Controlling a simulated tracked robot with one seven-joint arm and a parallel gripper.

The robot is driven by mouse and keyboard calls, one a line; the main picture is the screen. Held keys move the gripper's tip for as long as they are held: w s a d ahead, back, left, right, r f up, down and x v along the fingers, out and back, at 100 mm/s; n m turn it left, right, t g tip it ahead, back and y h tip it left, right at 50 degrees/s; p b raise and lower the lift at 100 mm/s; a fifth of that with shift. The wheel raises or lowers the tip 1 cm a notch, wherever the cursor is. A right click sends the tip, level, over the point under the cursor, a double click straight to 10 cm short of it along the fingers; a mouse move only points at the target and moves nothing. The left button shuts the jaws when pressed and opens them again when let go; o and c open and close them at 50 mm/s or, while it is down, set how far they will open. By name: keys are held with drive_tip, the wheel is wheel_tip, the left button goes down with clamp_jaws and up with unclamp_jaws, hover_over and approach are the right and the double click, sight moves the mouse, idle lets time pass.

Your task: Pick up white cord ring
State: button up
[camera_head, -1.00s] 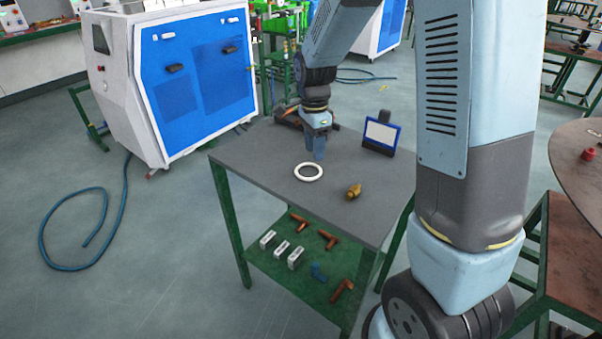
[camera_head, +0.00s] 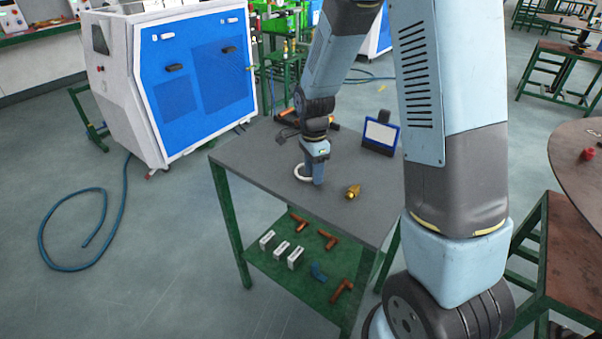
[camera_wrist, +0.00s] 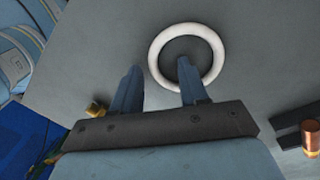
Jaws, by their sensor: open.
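The white cord ring (camera_head: 299,173) lies flat on the grey table top (camera_head: 255,160). In the head view my gripper (camera_head: 314,177) is over the ring's right side and hides part of it. In the wrist view the whole ring (camera_wrist: 151,57) shows except where a finger crosses it. My gripper (camera_wrist: 158,82) is open and empty there, with one finger over the ring's lower part and the other to the left, outside it. I cannot tell whether the fingers touch the ring or the table.
A brass fitting (camera_head: 352,191) lies to the right of the ring. A blue-framed panel (camera_head: 380,134) stands at the table's back right. Copper-coloured parts (camera_wrist: 312,141) lie on the table. The lower green shelf (camera_head: 262,260) holds several small parts.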

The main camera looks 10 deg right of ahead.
clamp_jaws()
idle(0.5)
